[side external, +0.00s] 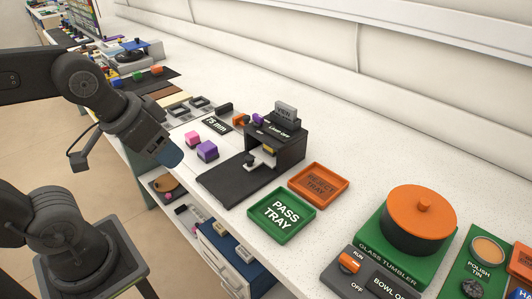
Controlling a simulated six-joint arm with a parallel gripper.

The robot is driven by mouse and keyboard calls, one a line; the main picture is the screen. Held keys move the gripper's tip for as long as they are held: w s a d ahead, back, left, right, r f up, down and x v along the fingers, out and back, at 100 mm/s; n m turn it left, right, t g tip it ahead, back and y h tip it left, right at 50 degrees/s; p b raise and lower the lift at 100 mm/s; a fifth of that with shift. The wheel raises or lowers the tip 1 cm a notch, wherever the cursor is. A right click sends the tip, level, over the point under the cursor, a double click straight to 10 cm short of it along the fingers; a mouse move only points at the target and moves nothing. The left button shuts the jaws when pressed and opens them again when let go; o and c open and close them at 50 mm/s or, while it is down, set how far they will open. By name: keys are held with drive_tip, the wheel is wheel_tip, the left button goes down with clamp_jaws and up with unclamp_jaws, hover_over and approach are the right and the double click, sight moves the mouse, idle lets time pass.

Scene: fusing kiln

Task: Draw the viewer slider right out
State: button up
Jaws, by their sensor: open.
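The viewer (289,150) is a dark box with a sign on top and a lamp label on its upper face. It stands on the white bench at mid-picture, its opening facing left. A small dark and pale part (262,158) shows at the opening, above a flat black plate (228,184) that reaches out to the left. This may be the slider; it is too small to tell how far out it is. My gripper (171,157) is open, in the air to the left of the viewer, clear of it. Its fingertips are hard to make out.
A green pass tray (281,217) and an orange reject tray (318,185) lie in front and right. A glass tumbler (413,225) stands farther right. The bench edge runs below.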

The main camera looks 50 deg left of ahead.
drive_tip(key=shift+w+r, duration=0.15)
drive_tip(key=shift+w, duration=0.15)
drive_tip(key=shift+c, duration=0.4)
drive_tip(key=m+g, duration=0.4)
drive_tip(key=g, duration=0.2)
hover_over(250, 157)
wheel_tip(250, 157, down, 3)
wheel_tip(250, 157, down, 14)
drive_tip(key=shift+r, duration=0.2)
clamp_jaws()
